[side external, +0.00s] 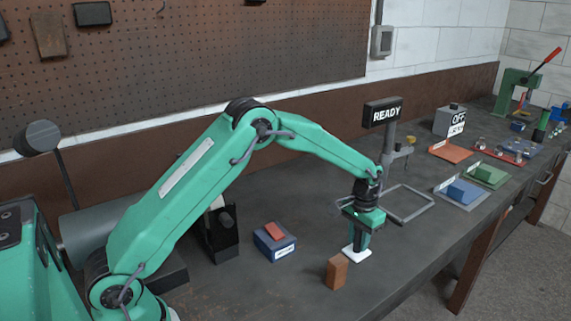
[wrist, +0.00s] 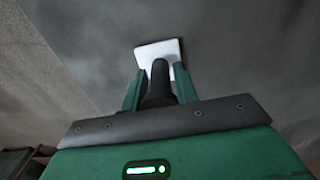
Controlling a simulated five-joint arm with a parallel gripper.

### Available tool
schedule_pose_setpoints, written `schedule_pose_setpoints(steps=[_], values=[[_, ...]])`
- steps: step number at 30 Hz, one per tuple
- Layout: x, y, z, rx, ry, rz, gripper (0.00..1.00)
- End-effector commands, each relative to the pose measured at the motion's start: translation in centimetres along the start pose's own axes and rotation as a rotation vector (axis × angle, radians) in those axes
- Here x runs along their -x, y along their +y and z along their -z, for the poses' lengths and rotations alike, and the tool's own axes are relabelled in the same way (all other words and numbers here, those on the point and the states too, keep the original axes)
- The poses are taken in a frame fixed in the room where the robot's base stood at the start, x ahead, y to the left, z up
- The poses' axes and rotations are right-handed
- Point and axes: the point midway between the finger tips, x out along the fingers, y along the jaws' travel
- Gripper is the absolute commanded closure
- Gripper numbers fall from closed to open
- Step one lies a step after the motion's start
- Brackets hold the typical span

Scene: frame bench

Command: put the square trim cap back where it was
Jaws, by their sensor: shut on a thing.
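The square trim cap is a white square plate (side external: 357,255) with a dark round stem. My gripper (side external: 360,240) points down over it near the front middle of the bench, with the plate below the fingertips. In the wrist view my gripper (wrist: 158,90) is shut on the dark stem of the trim cap (wrist: 148,54), one green finger on each side. The plate's near part is hidden behind the stem and fingers. I cannot tell whether the plate touches the bench or hangs just above it.
A brown block (side external: 337,271) stands close to the cap's front left. A blue box (side external: 273,244) with a red piece on top lies further left. Blue block (side external: 462,191) and trays stand right.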

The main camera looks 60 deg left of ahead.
Motion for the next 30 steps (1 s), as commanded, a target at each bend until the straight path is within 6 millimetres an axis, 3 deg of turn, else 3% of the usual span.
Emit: schedule_pose_setpoints(steps=[9, 10, 13, 23, 30], values=[[-0.3, 0.0, 0.0, 0.000, 0.000, 0.000, 0.95], [-0.3, 0.0, 0.0, 0.000, 0.000, 0.000, 0.67], [-0.3, 0.0, 0.0, 0.000, 0.000, 0.000, 0.49], [-0.2, 0.0, 0.0, 0.000, 0.000, 0.000, 0.49], [1.1, 0.0, 0.1, 0.000, 0.002, 0.000, 0.49]])
